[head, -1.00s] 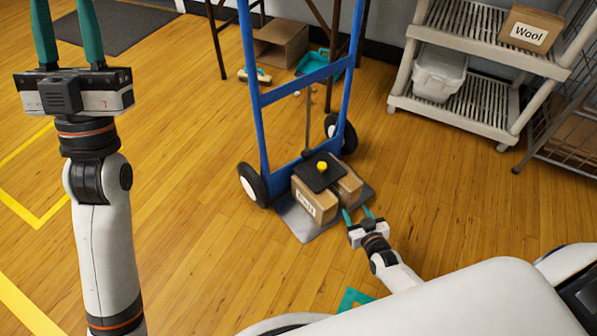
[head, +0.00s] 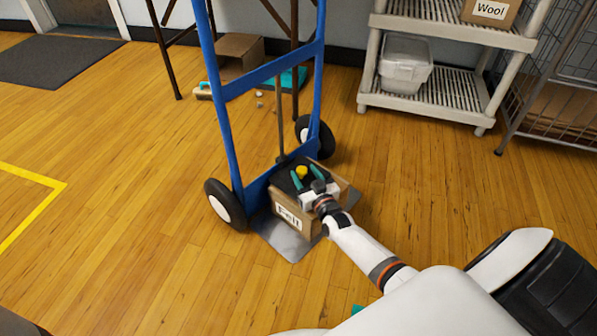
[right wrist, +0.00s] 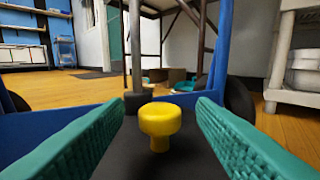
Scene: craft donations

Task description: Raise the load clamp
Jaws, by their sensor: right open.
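The load clamp is a black plate (right wrist: 150,158) with a yellow knob (right wrist: 160,122) on top. In the head view the yellow knob (head: 302,172) shows above the cardboard box labelled Felt (head: 288,217), which stands on the toe plate (head: 283,241) of the blue hand truck (head: 230,150). My right gripper (head: 306,179) is open, its teal fingers on either side of the knob. In the right wrist view a gap shows between the knob and each finger. The clamp's plate is partly hidden by my right gripper in the head view. My left gripper is out of view.
An open cardboard box (head: 240,56) and a teal dustpan (head: 290,78) lie behind the hand truck. A pale shelf (head: 440,95) with a clear bin (head: 405,64) and a Wool box (head: 490,10) stands at right, beside a wire cage (head: 555,80).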

